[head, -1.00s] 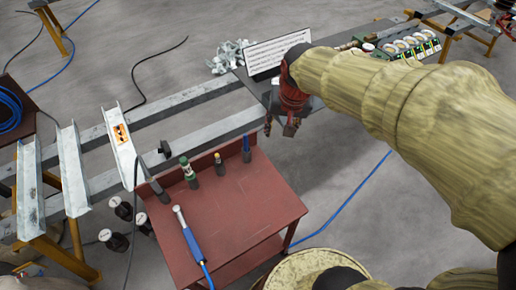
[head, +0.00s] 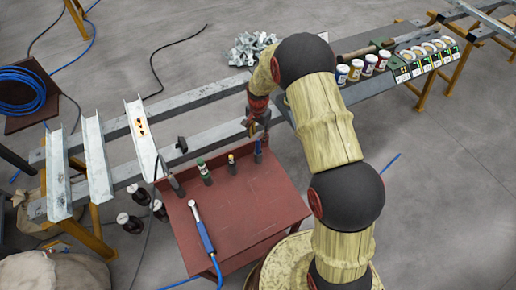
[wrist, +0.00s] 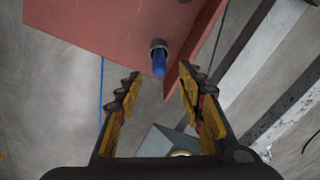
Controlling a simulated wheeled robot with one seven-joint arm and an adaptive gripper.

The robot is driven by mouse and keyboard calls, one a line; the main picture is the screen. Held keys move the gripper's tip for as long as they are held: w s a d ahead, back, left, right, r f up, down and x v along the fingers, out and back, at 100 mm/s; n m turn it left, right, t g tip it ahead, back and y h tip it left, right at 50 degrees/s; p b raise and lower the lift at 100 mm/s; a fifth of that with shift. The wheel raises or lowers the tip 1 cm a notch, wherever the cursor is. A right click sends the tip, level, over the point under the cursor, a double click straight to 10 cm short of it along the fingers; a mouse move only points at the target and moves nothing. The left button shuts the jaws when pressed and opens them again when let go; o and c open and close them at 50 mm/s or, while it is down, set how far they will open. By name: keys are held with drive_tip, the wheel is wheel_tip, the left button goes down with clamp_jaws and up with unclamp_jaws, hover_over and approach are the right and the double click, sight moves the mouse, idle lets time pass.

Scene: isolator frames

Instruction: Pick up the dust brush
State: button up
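No thing can be made out surely as the dust brush. A blue-handled tool (head: 258,149) stands upright in a dark holder at the back right corner of the red table (head: 262,205); its working end is hidden. In the wrist view the blue handle (wrist: 159,62) lies between my fingertips in the picture, with a grey collar behind it. My gripper (head: 258,126) is open and empty just above that tool; it also shows open in the wrist view (wrist: 160,76). I see no contact.
A green tool (head: 204,173), a yellow-topped tool (head: 232,164) and a dark-handled tool (head: 176,184) stand along the table's back edge. Metal beams (head: 205,144) run behind. A wooden-handled tool (head: 358,51) lies among jars on a back bench.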

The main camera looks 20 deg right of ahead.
sight(258, 146)
drive_tip(key=shift+a+f+p, duration=0.1)
drive_tip(key=shift+f+p, duration=0.45)
drive_tip(key=shift+f, duration=3.8)
drive_tip(key=shift+c, duration=0.9)
drive_tip(key=c, duration=0.7)
clamp_jaws()
